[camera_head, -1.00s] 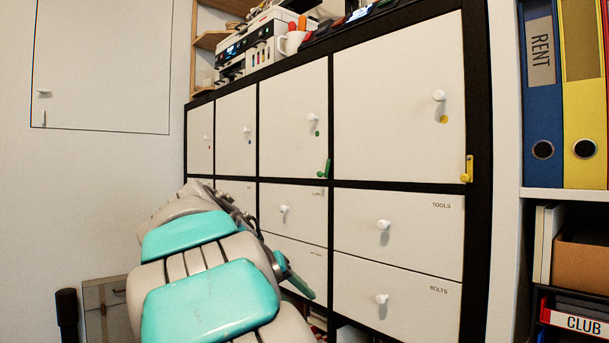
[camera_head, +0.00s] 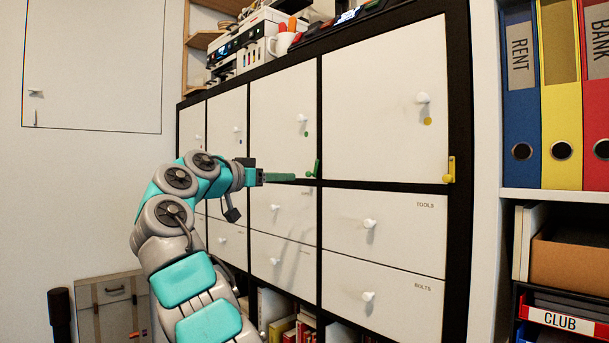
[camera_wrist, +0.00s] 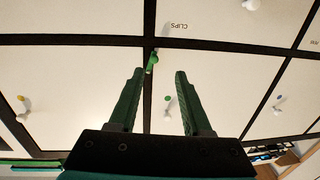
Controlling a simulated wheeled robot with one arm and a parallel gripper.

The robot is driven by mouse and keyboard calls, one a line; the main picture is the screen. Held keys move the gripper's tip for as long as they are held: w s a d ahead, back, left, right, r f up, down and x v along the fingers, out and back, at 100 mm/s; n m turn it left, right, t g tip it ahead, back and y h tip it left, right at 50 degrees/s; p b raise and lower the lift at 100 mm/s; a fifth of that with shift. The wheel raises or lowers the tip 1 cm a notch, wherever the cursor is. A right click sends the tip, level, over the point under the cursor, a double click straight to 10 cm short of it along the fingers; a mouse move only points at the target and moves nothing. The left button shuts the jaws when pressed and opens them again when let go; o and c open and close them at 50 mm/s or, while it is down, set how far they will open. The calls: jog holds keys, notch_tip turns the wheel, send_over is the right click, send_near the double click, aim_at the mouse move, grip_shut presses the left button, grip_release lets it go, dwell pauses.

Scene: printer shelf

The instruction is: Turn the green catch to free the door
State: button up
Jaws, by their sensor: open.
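The green catch (camera_head: 315,168) sits at the lower right corner of the white door with a green dot (camera_head: 285,125), on the dark frame. In the head view its lever stands roughly upright. My gripper (camera_head: 294,177) reaches in from the left, its fingers level and their tips just short of the catch. In the wrist view the fingers of my gripper (camera_wrist: 159,72) are spread and empty. There the catch (camera_wrist: 152,62) shows just beyond the tips, nearer the left finger. I cannot tell whether that finger touches it. The door looks shut.
A yellow catch (camera_head: 450,171) sits by the larger door (camera_head: 385,105) on the right. White knobs stick out from the doors and drawers, including the green-dot door's knob (camera_head: 302,118). A printer (camera_head: 240,55) and a mug (camera_head: 281,43) stand on top.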

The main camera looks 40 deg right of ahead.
aim_at(307, 174)
jog(key=shift+m, duration=0.6)
jog(key=d, duration=0.2)
jog(key=d+p, duration=0.1)
jog(key=d, duration=0.2)
jog(key=d+p, duration=0.1)
jog(key=d, duration=0.2)
jog(key=shift+w+d+r, duration=0.15)
jog(key=shift+w+r, duration=0.1)
grip_shut()
